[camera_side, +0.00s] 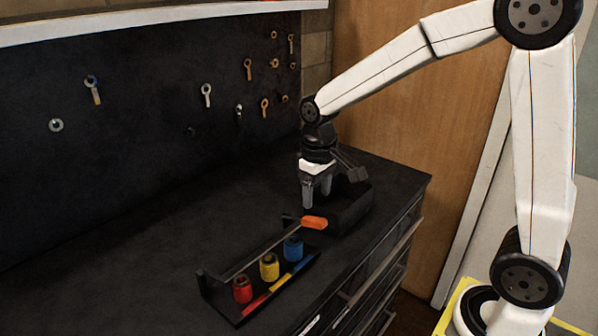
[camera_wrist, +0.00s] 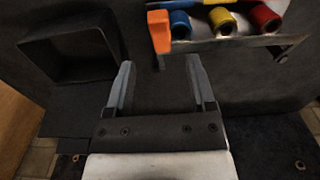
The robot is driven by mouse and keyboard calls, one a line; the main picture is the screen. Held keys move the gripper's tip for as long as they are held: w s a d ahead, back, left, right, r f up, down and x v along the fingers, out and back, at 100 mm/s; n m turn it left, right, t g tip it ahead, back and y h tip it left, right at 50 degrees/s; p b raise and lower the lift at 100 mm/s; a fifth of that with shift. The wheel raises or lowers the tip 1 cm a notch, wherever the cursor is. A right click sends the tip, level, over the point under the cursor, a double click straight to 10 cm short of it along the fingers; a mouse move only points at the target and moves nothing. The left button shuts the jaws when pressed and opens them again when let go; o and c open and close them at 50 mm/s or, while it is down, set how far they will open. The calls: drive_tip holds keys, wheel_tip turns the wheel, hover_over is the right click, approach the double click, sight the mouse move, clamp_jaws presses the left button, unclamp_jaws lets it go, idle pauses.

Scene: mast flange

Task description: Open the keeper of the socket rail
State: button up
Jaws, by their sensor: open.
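The socket rail (camera_side: 236,318) is a dark tray on the bench with a red socket (camera_side: 242,290), a yellow socket (camera_side: 269,267) and a blue socket (camera_side: 293,248) standing in it. A thin grey keeper bar (camera_side: 245,257) runs along the row, with an orange handle (camera_side: 314,222) at its right end. The handle also shows in the wrist view (camera_wrist: 160,31), beside the blue socket. My gripper (camera_side: 317,198) points down above the handle and is apart from it. In the wrist view its two fingers (camera_wrist: 159,64) are open with nothing between them.
A dark open box (camera_side: 352,212) stands on the bench just right of the handle, close to my gripper. It shows at upper left in the wrist view (camera_wrist: 75,50). A pegboard (camera_side: 150,130) with hanging wrenches rises behind. The bench left of the rail is clear.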

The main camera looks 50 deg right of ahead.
sight(316, 220)
drive_tip(key=shift+f, duration=3.65)
clamp_jaws()
